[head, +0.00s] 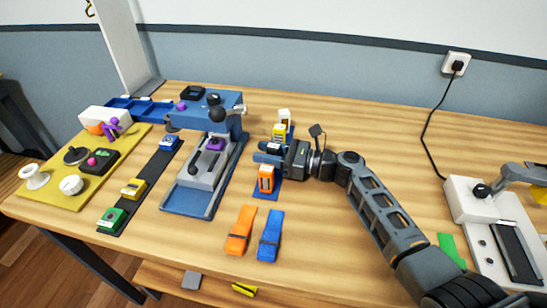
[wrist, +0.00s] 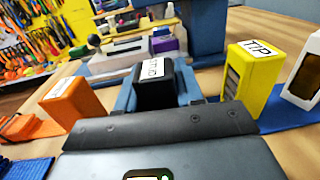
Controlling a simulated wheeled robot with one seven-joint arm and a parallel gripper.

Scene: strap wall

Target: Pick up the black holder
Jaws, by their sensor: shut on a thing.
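The black holder (wrist: 153,92), a small block with a white label on top, sits between the two blue fingers of my gripper (wrist: 156,88) in the wrist view. The fingers are shut on its sides. In the head view my gripper (head: 268,151) reaches in from the right, between an orange holder (head: 266,180) and a yellow holder (head: 279,131). The black holder is mostly hidden there by the gripper. I cannot tell whether its base touches the blue mat (wrist: 276,117).
A white holder (head: 284,115) stands behind the yellow one. Left is a blue-grey press (head: 190,205) with a lever. Folded orange (head: 241,230) and blue (head: 269,236) straps lie in front. A white device (head: 492,222) stands at right. The table's back right is clear.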

